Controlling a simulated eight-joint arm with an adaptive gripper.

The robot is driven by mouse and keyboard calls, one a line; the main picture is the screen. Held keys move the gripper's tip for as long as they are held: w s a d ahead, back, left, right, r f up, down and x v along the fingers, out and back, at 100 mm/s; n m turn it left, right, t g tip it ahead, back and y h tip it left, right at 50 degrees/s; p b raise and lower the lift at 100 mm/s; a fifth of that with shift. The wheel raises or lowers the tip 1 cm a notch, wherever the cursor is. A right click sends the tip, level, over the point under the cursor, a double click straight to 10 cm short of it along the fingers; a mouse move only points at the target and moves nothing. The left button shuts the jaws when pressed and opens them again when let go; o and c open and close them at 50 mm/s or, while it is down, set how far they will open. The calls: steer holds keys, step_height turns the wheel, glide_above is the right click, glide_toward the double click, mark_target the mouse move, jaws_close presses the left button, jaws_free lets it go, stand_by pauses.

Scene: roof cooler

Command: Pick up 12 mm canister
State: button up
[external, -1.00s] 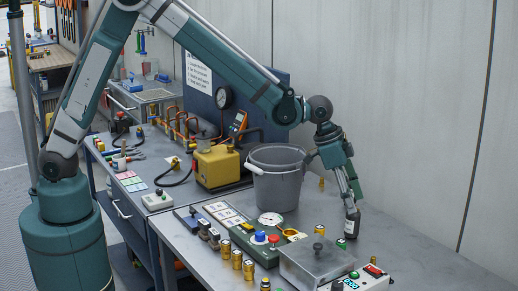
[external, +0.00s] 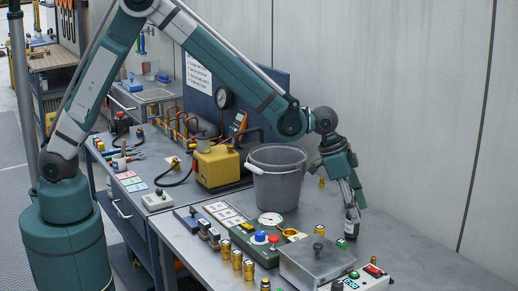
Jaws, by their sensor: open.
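My gripper (external: 354,205) is at the right of the near bench, pointing down with its fingers at the top of a small dark canister (external: 351,228). The canister looks upright on the bench and carries a pale label. My gripper is open; the fingers partly cover the canister's top, and I cannot tell whether they touch it. No 12 mm marking is readable. Several brass canisters (external: 237,260) stand at the bench's front left edge. Another small brass one (external: 321,183) stands behind, to the right of the bucket.
A grey bucket (external: 275,190) stands left of my gripper. A metal box (external: 316,262) and a white control box (external: 366,279) are in front of it. A green panel (external: 262,236) with a gauge lies left. The bench (external: 420,248) is clear at right.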

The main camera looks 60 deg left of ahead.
stand_by(0.3)
steer(key=shift+b+x, duration=0.3)
steer(key=shift+x, duration=2.3)
steer(key=shift+s, duration=0.1)
steer(key=c, duration=1.2)
